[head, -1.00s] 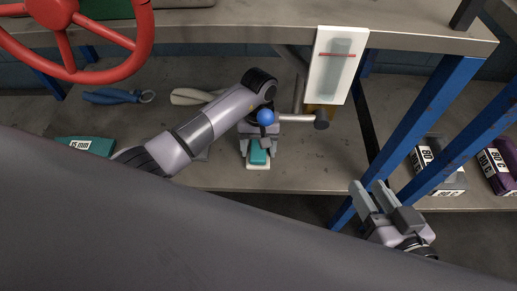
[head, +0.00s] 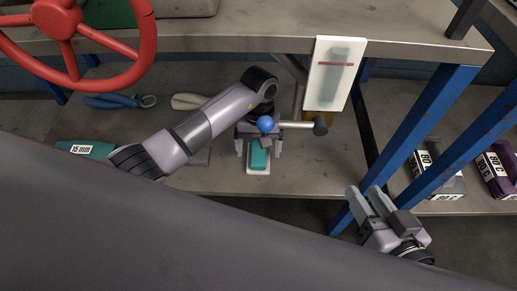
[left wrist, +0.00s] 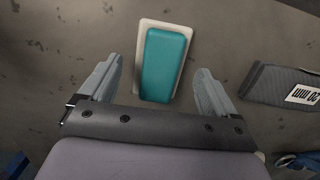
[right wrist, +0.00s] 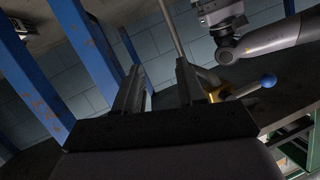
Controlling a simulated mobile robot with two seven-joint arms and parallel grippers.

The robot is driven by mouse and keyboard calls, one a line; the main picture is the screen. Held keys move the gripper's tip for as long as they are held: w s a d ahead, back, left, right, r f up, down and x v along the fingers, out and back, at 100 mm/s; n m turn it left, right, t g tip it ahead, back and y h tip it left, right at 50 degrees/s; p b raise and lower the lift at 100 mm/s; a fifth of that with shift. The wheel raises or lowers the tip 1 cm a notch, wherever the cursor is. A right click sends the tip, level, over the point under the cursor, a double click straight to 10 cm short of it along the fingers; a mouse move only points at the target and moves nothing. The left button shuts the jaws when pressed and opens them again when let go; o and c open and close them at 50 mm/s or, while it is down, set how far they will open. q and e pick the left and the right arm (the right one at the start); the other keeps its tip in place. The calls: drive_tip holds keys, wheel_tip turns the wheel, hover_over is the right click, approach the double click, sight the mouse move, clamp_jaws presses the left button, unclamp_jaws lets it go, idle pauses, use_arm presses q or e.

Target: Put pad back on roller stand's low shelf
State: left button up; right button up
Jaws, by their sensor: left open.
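The teal pad (left wrist: 163,62) lies on a thin white tray or base (left wrist: 146,30) on the low shelf; both also show in the head view, the pad (head: 258,157) near the middle of the shelf (head: 310,175). My left gripper (left wrist: 154,88) is open, its fingers apart on either side of the pad and not touching it in the left wrist view. In the head view the left gripper (head: 259,147) is over the pad and partly covers it. My right gripper (head: 368,202) is open and empty beside a blue leg, low on the right.
A grey block marked 20 mm (left wrist: 287,88) lies right of the pad. A teal block marked 35 mm (head: 87,149) lies left. Blue legs (head: 425,135), a blue-knobbed lever (head: 266,123), a red handwheel (head: 62,20) and a hanging white card (head: 335,75) stand around. Boxes (head: 440,178) sit right.

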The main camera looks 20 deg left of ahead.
sight(258, 148)
use_arm(q)
wheel_tip(258, 148, up, 10)
drive_tip(key=w+p, duration=0.1)
drive_tip(key=p, duration=0.2)
drive_tip(key=shift+a, duration=0.15)
drive_tip(key=shift+a, duration=0.1)
